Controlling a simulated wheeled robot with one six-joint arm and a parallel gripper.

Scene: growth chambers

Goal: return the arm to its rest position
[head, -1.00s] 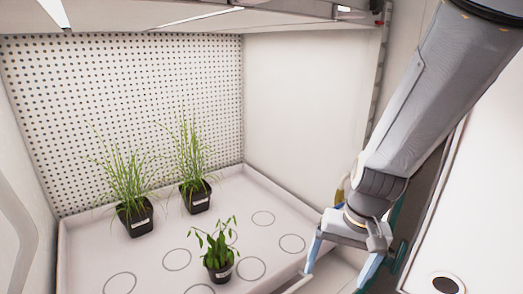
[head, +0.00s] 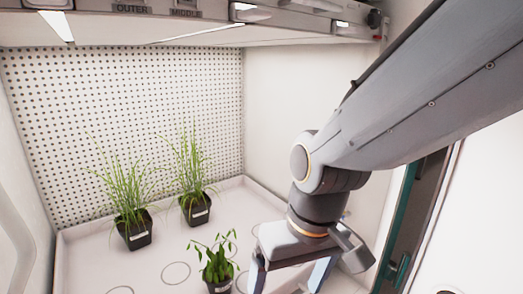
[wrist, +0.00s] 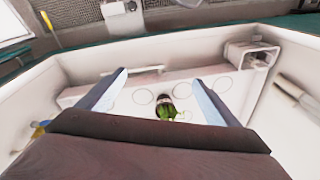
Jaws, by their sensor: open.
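My gripper (head: 290,272) is at the lower right of the head view, at the right front of the growth chamber. Its fingers point down and are apart, with nothing between them. The lower finger ends run to the frame's edge. My arm reaches in from the upper right. In the wrist view my gripper (wrist: 160,88) also shows spread fingers, with a small leafy plant (wrist: 166,108) beyond them. In the head view that leafy plant (head: 217,262) in a black pot stands left of my gripper, apart from it.
Two grassy plants in black pots, one at left (head: 130,205) and one at centre (head: 192,175), stand toward the back of the white tray (head: 85,262). A perforated wall (head: 120,90) is behind them. A shelf with lights (head: 190,25) hangs above. Ring marks on the tray are empty.

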